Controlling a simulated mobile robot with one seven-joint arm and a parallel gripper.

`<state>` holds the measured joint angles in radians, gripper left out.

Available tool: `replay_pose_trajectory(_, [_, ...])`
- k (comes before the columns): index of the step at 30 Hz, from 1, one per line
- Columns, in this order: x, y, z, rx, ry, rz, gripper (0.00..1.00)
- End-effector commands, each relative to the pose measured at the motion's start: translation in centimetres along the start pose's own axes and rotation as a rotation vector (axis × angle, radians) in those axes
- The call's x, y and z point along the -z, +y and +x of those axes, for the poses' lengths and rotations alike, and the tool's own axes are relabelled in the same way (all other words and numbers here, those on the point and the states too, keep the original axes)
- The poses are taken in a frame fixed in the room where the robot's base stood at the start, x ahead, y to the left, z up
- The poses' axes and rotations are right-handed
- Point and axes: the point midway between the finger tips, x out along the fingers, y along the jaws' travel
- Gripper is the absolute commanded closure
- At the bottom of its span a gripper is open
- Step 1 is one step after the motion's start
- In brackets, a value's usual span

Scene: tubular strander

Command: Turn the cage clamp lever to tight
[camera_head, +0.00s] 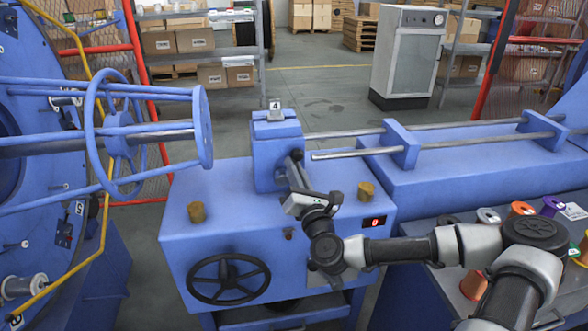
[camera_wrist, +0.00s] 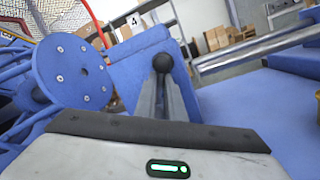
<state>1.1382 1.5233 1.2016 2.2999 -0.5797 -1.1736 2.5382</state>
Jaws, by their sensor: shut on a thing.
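The cage clamp lever shows in the wrist view as a dark rod with a black ball knob (camera_wrist: 163,62). In the head view its knob (camera_head: 296,155) is at the right front of a blue block (camera_head: 268,152) with a "4" tag on top. My gripper (camera_head: 297,178) reaches the lever from the front right. In the wrist view its two grey fingers (camera_wrist: 161,88) lie on either side of the lever, shut on it just below the knob. The lever's lower part and pivot are hidden, and I cannot read any tight mark.
The blue cage with its round end plate (camera_head: 203,125) is at the left. Two steel rods (camera_head: 345,153) run right from near the block. A black handwheel (camera_head: 228,279) and two brass knobs (camera_head: 366,190) are on the blue cabinet. Spools (camera_head: 488,215) stand at the right.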

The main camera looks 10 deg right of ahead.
Motion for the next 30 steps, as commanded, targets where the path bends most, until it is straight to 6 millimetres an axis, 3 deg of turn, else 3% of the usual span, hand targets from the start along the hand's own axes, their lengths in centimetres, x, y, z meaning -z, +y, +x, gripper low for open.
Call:
replay_pose_trajectory(2, [-0.3, -0.1, 0.1, 0.003, -0.008, 0.002, 1.0])
replay_pose_trajectory(3, [-0.3, -0.1, 0.1, 0.004, -0.008, 0.002, 0.88])
replay_pose_trajectory(6, [-0.3, -0.1, 0.1, 0.003, -0.007, 0.001, 0.72])
replay_pose_trajectory(17, [-0.1, -0.1, -0.4, 0.002, -0.001, 0.001, 0.72])
replay_pose_trajectory(23, [-0.1, -0.1, -3.4, 0.004, -0.001, 0.004, 0.72])
replay_pose_trajectory(30, [-0.3, -0.1, -9.3, 0.008, -0.002, 0.005, 0.72])
